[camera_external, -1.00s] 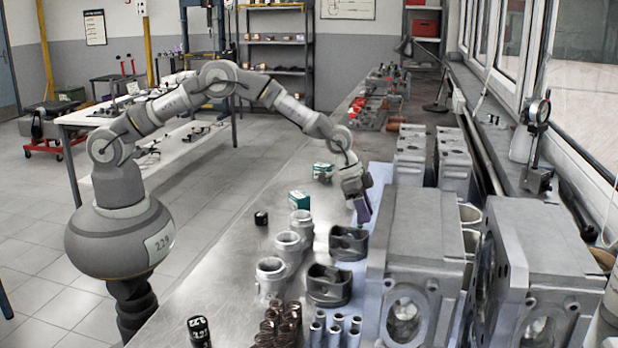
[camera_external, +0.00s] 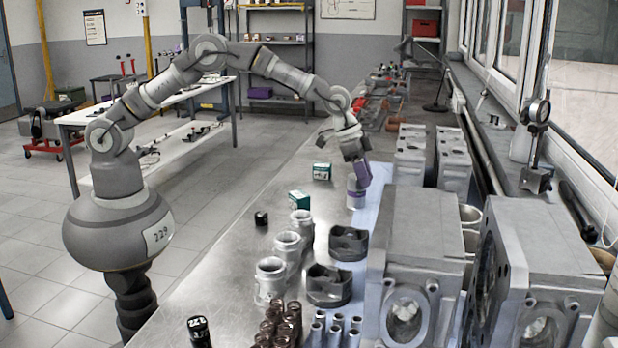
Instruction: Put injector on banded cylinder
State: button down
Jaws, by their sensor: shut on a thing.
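My gripper (camera_external: 358,162) is above the far part of the bench, pointing down. It is shut on a small purple piece (camera_external: 362,175), which I take to be the injector; its shape is mostly unclear. A pale grey cylinder with a purple band (camera_external: 356,198) stands on the bench directly under the gripper. Its top is partly hidden by the purple piece and the fingers. I cannot tell whether the purple piece touches the cylinder.
Dark pistons (camera_external: 348,243) and pale metal sleeves (camera_external: 287,250) stand nearer the camera. Green boxes (camera_external: 322,171) are to the left. Large grey engine blocks (camera_external: 425,240) line the right side. The bench left of the sleeves is largely clear.

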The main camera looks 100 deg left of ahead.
jog(key=s+a+r+n+y+p, duration=0.1)
jog(key=s+a+r+n+p, duration=0.2)
jog(key=s, duration=0.6)
jog(key=s+a+r+n+y+p, duration=0.1)
jog(key=s+a+r+n+p, duration=0.15)
jog(key=s+a, duration=0.45)
jog(key=shift+m, duration=0.55)
jog(key=w+a, duration=0.1)
jog(key=w, duration=0.3)
jog(key=w+a+f, duration=0.1)
jog(key=w, duration=0.3)
jog(key=w+a+f, duration=0.1)
jog(key=w, duration=0.3)
jog(key=shift+w+a+b, duration=0.3)
jog(key=shift+w+a, duration=0.1)
notch_tip(320, 180, down, 4)
jog(key=shift+r+b, duration=0.2)
jog(key=shift+b, duration=0.2)
jog(key=shift+r, duration=0.1)
jog(key=c, duration=1.3)
grip_release()
jog(key=shift+f, duration=0.2)
jog(key=o, duration=0.4)
jog(key=shift+o, duration=0.2)
